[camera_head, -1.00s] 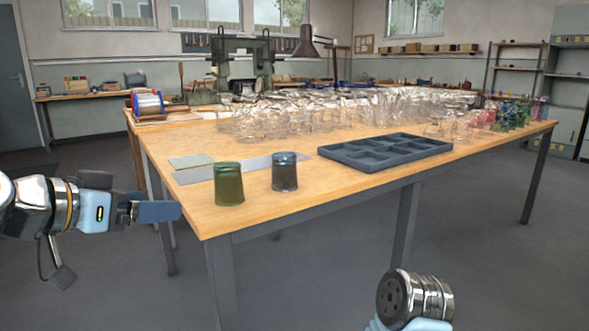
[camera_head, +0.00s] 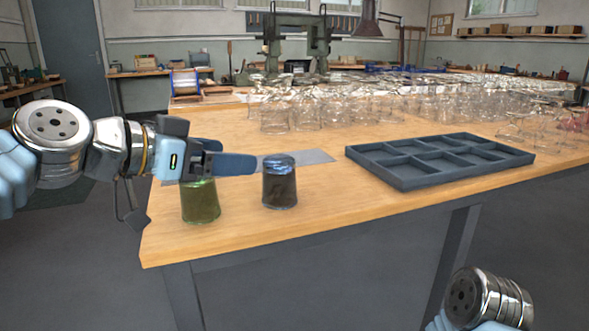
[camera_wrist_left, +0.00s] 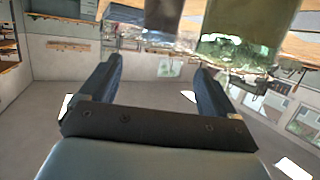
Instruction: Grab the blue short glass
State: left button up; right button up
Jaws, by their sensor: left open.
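The short blue-grey glass (camera_head: 279,184) stands upside down near the table's front left edge. It seems to be the dark glass at the top of the left wrist view (camera_wrist_left: 163,16). A green glass (camera_head: 200,204) stands to its left, and also shows in the wrist view (camera_wrist_left: 240,32). My left gripper (camera_head: 238,158) is open and empty. In the head view it overlaps the top of the green glass, and its tips lie just left of the blue glass, apart from it. My right gripper is out of view; only part of that arm shows at the lower right.
A dark compartment tray (camera_head: 425,180) lies on the wooden table (camera_head: 330,205) right of the glasses. Many clear glasses (camera_head: 390,97) crowd the back. A flat grey strip (camera_head: 313,157) lies behind the blue glass. Bare tabletop lies between blue glass and tray.

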pick_arm(q)
send_near(286, 157)
jog(key=x, duration=0.5)
jog(key=shift+w+f+p, duration=0.1)
jog(key=shift+f+p, duration=0.2)
jog(key=shift+p, duration=0.05)
jog(key=x, duration=0.5)
jog(key=shift+f+p, duration=0.15)
jog(key=shift+p, duration=0.25)
jog(key=c, duration=1.2)
